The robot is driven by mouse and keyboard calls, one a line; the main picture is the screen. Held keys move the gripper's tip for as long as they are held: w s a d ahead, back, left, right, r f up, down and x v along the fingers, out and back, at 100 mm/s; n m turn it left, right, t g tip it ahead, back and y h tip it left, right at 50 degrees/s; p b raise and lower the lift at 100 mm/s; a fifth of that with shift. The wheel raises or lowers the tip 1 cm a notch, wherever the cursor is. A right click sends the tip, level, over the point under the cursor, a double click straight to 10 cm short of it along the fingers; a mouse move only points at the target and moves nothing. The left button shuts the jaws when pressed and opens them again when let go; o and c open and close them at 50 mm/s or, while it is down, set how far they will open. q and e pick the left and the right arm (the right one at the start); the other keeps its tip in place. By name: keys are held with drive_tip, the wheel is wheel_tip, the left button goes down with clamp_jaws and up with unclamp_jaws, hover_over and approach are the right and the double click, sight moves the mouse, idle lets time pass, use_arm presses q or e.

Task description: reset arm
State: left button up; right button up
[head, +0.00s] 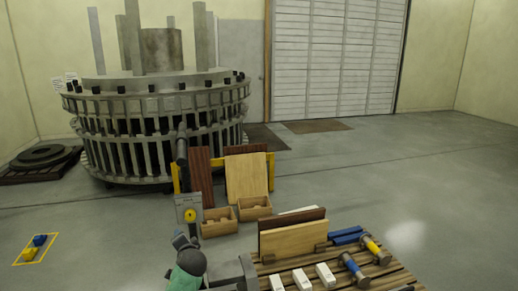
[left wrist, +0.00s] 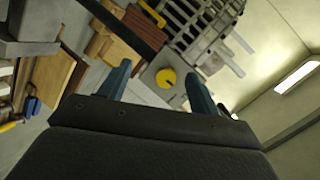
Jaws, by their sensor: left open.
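My left gripper (left wrist: 158,70) shows in the left wrist view with its two blue-grey fingers spread apart and nothing between them. Beyond the fingers is a grey panel with a round yellow knob (left wrist: 166,77). In the head view the same yellow knob (head: 190,215) sits on an upright grey panel (head: 188,202). Part of my left arm, grey and green, stands at the bottom of the head view, just below that panel; its fingers are not clear there. My right gripper is in neither view.
A slatted wooden table (head: 345,272) at lower right holds hammers, white blocks, upright boards (head: 292,240) and a grey vice-like block (head: 235,272). Wooden boxes (head: 219,222) and leaning panels (head: 246,177) stand behind. A large round turret (head: 158,110) stands at back left. Floor at right is clear.

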use_arm(q)
drive_tip(key=s+d+f+n+g+h, duration=0.1)
drive_tip(key=s+d+n+g+h, duration=0.15)
drive_tip(key=s, duration=0.55)
drive_tip(key=s+d+f+n+g+h, duration=0.15)
drive_tip(key=s+d, duration=0.25)
drive_tip(key=s, duration=0.4)
drive_tip(key=s+d+f+n+g+h, duration=0.1)
drive_tip(key=s+d+f+n+h, duration=0.15)
drive_tip(key=s, duration=0.45)
drive_tip(key=s+d+f+g, duration=0.1)
drive_tip(key=s+f, duration=0.3)
drive_tip(key=s, duration=0.6)
drive_tip(key=s+d+f+g+h+p, duration=0.1)
drive_tip(key=s+f, duration=0.3)
drive_tip(key=s, duration=0.6)
drive_tip(key=s+d+f+g, duration=0.2)
drive_tip(key=s+f+g, duration=0.1)
drive_tip(key=s, duration=0.7)
drive_tip(key=shift+s+d+f+g, duration=0.2)
drive_tip(key=shift+f+g, duration=0.1)
drive_tip(key=shift+f, duration=0.1)
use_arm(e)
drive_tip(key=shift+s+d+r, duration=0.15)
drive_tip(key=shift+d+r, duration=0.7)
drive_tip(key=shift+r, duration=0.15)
use_arm(q)
drive_tip(key=shift+m, duration=0.25)
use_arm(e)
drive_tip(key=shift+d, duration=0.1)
